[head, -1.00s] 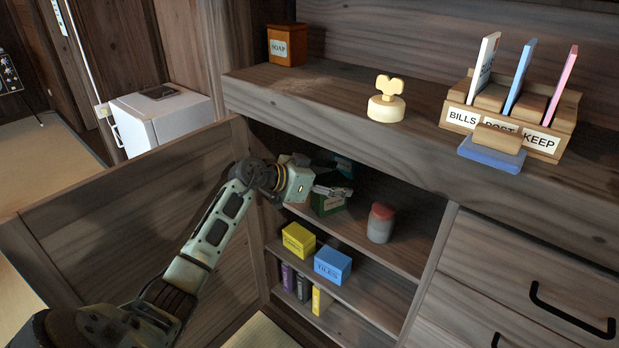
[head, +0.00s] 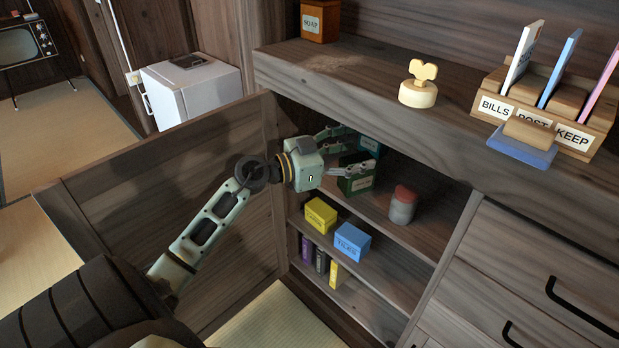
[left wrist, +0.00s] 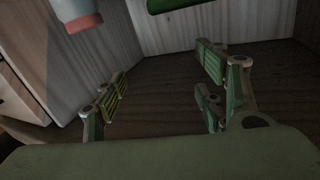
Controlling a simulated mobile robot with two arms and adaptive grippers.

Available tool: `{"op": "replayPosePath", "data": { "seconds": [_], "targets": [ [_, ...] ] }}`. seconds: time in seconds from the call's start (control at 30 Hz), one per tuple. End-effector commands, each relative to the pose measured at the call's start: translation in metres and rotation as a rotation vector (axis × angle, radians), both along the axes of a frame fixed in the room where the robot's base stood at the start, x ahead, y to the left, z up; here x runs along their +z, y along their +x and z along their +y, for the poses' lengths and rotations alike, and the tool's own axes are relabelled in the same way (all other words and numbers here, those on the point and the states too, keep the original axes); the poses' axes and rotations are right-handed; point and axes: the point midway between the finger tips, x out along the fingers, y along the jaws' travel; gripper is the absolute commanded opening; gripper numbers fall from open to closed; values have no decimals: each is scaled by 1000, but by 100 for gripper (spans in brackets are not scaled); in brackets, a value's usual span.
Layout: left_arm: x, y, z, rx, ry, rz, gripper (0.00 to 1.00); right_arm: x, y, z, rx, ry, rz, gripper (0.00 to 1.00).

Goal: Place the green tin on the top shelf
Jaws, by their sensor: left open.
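A dark green tin with a label (head: 357,184) stands upright on the upper shelf (head: 385,228) inside the open cabinet. My left gripper (head: 350,152) is open beside and above the tin in the head view, one finger crossing near its top. In the left wrist view nothing lies between the spread fingers (left wrist: 165,95). A green edge (left wrist: 175,4) shows at the top of that view, beyond the fingers, mostly cut off. A second green item (head: 369,146) is partly hidden behind the gripper. My right gripper is not in view.
A red-lidded jar (head: 403,205) stands right of the tin. The counter edge (head: 400,135) overhangs. The cabinet door (head: 170,180) stands open left.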

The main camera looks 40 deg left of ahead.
Motion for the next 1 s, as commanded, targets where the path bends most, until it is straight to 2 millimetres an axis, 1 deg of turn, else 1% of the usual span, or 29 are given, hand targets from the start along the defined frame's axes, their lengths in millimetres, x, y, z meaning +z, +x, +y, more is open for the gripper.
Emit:
{"op": "replayPosePath", "data": {
  "seconds": [0.03, 0.07, 0.1, 0.2, 0.27, 0.37, 0.47, 0.5, 0.57, 0.6, 0.63, 0.67, 0.7, 0.77, 0.8, 0.87, 0.9, 1.0],
  "targets": [
    [8, -4, -11, 27, -27, -77, 64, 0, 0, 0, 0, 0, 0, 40],
    [14, -6, -15, 52, -41, -124, 64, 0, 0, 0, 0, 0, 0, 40],
    [21, -10, -17, 96, -60, -180, 64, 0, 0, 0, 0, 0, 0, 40],
    [28, -21, -13, 238, -106, -267, 64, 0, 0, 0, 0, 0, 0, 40],
    [25, -28, -7, 338, -130, -282, 64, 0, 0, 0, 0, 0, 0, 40],
    [6, -44, 7, 518, -151, -240, 64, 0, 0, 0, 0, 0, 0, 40],
    [-33, -66, 17, 687, -146, -108, 64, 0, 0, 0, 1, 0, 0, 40],
    [-53, -77, 18, 744, -135, -33, 64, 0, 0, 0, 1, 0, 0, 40],
    [-86, -96, 15, 810, -107, 102, 64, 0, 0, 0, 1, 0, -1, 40],
    [-108, -111, 10, 839, -84, 203, 64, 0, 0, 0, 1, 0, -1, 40],
    [-126, -123, 4, 852, -64, 285, 64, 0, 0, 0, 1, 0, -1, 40],
    [-144, -137, -3, 856, -39, 369, 64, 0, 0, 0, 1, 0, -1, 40],
    [-166, -156, -15, 849, -5, 484, 64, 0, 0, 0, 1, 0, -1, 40],
    [-195, -188, -38, 808, 49, 654, 64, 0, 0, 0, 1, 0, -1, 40],
    [-211, -210, -54, 765, 87, 761, 64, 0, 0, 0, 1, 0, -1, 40],
    [-229, -241, -78, 687, 140, 901, 64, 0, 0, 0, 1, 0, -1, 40],
    [-238, -261, -94, 627, 171, 980, 64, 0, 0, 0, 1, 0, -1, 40],
    [-249, -300, -125, 491, 231, 1119, 64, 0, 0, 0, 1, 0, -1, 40]
  ]
}}
